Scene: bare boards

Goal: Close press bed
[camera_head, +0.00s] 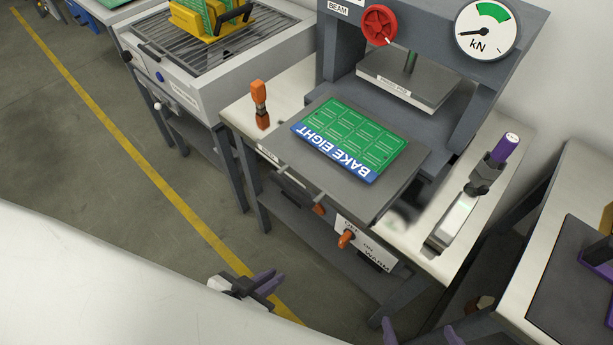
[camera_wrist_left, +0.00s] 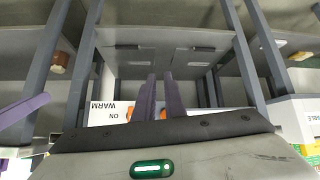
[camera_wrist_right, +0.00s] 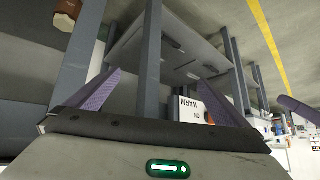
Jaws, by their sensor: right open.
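The press (camera_head: 334,55) has a grey frame, a red wheel and a raised upper plate (camera_head: 408,82). Its flat grey bed (camera_head: 412,166) is slid out toward me, clear of the upper plate. A green sheet marked BAKE EIGHT (camera_head: 352,138) lies flat on the bed. My left gripper (camera_head: 272,276) is below and in front of the press, apart from it, with its fingers close together and nothing between them. My right gripper (camera_head: 422,330) is at the bottom edge of the head view, open and empty, partly cut off. Its spread fingers show in the right wrist view (camera_wrist_right: 158,90).
An orange-handled lever (camera_head: 260,105) stands left of the bed, and a purple-tipped lever (camera_head: 490,165) right. An OFF/ON/WARM switch panel (camera_head: 366,243) hangs below. Another table (camera_head: 560,190) stands at right, and a grille-topped unit (camera_head: 185,75) at left. Open floor (camera_head: 90,150) lies left.

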